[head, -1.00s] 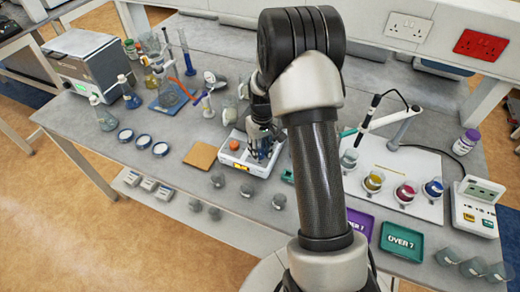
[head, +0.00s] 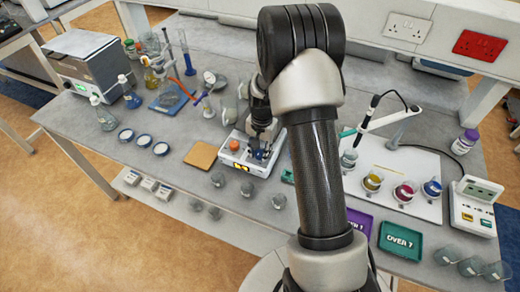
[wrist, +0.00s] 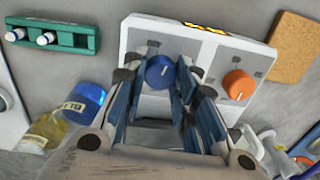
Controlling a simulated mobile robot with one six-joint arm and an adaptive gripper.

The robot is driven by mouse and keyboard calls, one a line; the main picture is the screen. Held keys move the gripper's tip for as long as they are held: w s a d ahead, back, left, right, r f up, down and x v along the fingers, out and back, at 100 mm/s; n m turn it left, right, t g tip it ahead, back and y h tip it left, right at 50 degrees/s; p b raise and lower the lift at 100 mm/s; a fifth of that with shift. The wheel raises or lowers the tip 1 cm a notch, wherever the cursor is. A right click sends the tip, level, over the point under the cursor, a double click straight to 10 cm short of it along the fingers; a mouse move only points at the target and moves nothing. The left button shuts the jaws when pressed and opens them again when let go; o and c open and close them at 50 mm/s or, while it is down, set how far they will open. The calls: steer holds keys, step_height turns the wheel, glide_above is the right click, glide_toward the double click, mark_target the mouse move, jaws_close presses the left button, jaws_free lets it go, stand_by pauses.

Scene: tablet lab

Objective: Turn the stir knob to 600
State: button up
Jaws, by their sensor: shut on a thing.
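The white stirrer unit (head: 235,163) stands near the middle of the bench, with a lit yellow display on its front edge. It also fills the middle of the wrist view (wrist: 140,35). It has a blue knob (wrist: 160,72) and an orange knob (wrist: 238,84). My gripper (wrist: 160,80) points down at the unit, with its fingers on both sides of the blue knob and shut on it. In the head view my gripper (head: 262,145) partly hides the unit. The display's digits and the knob's scale are too small to read.
A tan pad (head: 201,155) lies left of the unit. A green rack (wrist: 52,36) with small vials lies close on its other side. Small beakers (head: 247,190) stand in front. Bottles and glassware crowd the back left. My arm hides some bench to the right.

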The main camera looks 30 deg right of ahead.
mark_target(260, 154)
steer(key=m, duration=0.4)
steer(key=shift+m, duration=2.6)
steer(key=o, duration=1.1)
steer(key=r, duration=1.2)
steer(key=shift+s+a, duration=0.1)
steer(key=shift+s, duration=0.15)
